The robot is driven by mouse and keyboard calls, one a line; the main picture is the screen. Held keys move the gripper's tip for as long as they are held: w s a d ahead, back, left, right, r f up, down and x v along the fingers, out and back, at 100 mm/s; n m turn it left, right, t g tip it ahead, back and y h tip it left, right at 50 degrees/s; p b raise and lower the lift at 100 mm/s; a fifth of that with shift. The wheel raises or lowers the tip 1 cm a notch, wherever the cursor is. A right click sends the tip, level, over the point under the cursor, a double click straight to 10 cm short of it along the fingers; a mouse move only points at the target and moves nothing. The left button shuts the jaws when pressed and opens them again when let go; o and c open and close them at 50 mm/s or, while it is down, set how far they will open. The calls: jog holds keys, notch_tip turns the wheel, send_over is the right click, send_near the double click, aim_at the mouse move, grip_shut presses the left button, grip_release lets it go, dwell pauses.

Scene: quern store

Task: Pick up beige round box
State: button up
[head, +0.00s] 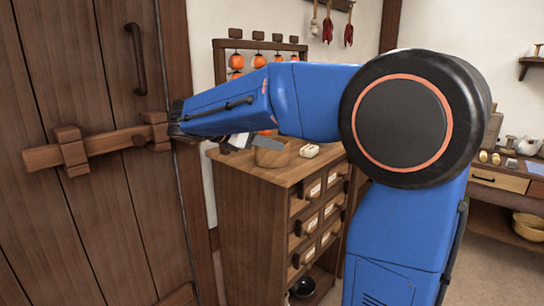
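A tan round container (272,153), which looks like the beige round box, stands on top of the small wooden drawer cabinet (290,174).
A small cream block (309,151) lies right of the container. A rack with orange round things (237,61) stands behind. A plank door with a wooden bar (100,147) is close on the left. At right, a table (498,180) holds small items; a yellow basket (528,227) sits below.

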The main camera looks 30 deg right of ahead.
aim_at(286, 147)
jog(key=shift+x, duration=2.5)
jog(key=shift+w, duration=0.1)
grip_shut()
